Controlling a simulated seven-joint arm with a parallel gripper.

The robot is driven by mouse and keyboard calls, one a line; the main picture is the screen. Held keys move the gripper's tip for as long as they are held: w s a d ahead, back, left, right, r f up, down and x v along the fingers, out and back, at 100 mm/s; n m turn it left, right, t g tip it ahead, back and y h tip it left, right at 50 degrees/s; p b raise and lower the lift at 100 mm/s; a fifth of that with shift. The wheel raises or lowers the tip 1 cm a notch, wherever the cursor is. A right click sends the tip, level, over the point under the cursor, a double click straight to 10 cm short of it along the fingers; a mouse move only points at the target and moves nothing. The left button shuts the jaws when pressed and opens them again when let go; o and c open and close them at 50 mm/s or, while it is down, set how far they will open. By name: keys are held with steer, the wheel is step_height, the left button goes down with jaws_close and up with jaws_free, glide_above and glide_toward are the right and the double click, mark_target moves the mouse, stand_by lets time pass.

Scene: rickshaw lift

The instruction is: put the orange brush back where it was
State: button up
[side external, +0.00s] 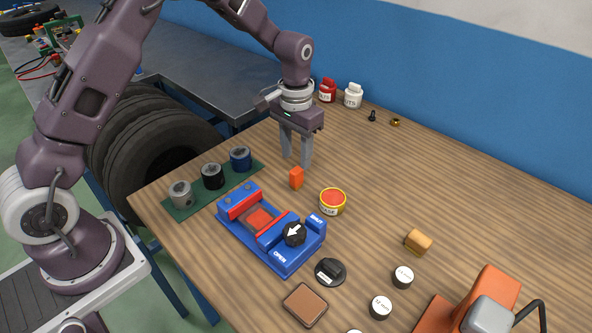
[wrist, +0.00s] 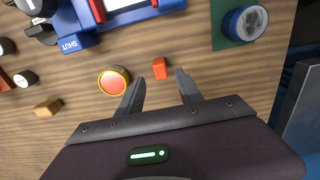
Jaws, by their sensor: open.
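I cannot tell how high the fingertips are above the table.
The blue fixture (side external: 285,262) has a black arrow knob. The grease tin (side external: 332,202) stands right of the brush. A green strip (side external: 245,178) carries grey, black and blue cylinders. Red and white bottles (side external: 353,95) stand at the back. The table's right rear is mostly clear.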

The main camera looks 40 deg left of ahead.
step_height(320, 180, up, 5)
step_height(320, 180, up, 9)
steer(key=t, duration=0.1)
glide_above(296, 170)
steer(key=s, duration=0.5)
steer(key=s+r+t, duration=0.2)
steer(key=s+r, duration=0.5)
steer(key=s, duration=0.4)
steer(key=s+t, duration=0.2)
steer(key=s, duration=1.2)
steer(key=shift+d+f+t, duration=0.3)
steer(key=shift+f, duration=0.05)
